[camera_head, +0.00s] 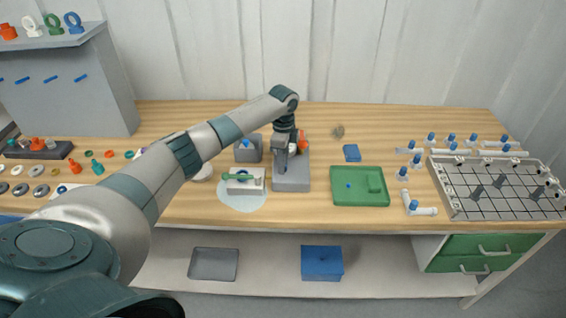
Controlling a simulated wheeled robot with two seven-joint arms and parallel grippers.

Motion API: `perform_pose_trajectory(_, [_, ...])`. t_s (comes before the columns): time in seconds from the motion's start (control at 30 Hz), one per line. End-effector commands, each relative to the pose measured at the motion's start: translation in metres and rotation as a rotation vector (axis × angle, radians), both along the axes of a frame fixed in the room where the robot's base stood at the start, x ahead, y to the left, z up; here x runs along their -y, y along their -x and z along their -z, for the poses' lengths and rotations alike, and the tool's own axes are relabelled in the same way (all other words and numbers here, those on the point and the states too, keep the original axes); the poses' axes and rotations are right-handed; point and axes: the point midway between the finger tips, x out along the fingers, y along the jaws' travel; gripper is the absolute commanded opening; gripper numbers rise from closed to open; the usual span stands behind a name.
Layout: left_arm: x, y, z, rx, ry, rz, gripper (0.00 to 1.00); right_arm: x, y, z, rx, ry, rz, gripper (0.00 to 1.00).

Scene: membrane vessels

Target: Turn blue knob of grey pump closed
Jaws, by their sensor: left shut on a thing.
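My left arm reaches in from the left over the table. Its gripper (283,166) points down at the left part of the grey pump (292,184), a grey block with a taller back part and some orange on top. The gripper is shut at the pump. The blue knob is hidden between or behind the fingers, so its angle cannot be told. My right gripper is not in view.
A white block with a green handle (241,178) stands left of the pump on a pale round mat (241,203). A small grey box (247,150) stands behind it. A green tray (360,198) lies to the right, with bare wood between. White pipe fittings and a gridded rack (495,208) fill the far right.

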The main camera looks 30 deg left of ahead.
Motion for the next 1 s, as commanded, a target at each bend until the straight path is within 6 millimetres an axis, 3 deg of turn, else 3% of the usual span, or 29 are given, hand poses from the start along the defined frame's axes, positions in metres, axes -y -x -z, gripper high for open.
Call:
perform_pose_trajectory(0.17, [0.0, -0.001, -0.002, 0.004, 0.0, 0.0, 0.01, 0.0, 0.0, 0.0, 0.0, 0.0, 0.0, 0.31])
perform_pose_trajectory(0.2, [0.0, -0.001, -0.002, 0.004, 0.0, 0.0, 0.28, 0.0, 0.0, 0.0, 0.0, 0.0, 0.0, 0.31])
perform_pose_trajectory(0.27, [0.0, -0.001, -0.002, 0.004, 0.0, 0.0, 0.42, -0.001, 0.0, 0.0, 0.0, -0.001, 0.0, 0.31])
perform_pose_trajectory(0.73, [0.0, -0.001, -0.005, 0.002, 0.0, -0.001, 0.42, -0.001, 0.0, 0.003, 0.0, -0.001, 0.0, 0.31])
perform_pose_trajectory(1.0, [0.0, -0.002, -0.035, 0.006, 0.0, -0.001, 0.42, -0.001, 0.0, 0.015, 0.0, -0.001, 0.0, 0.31])
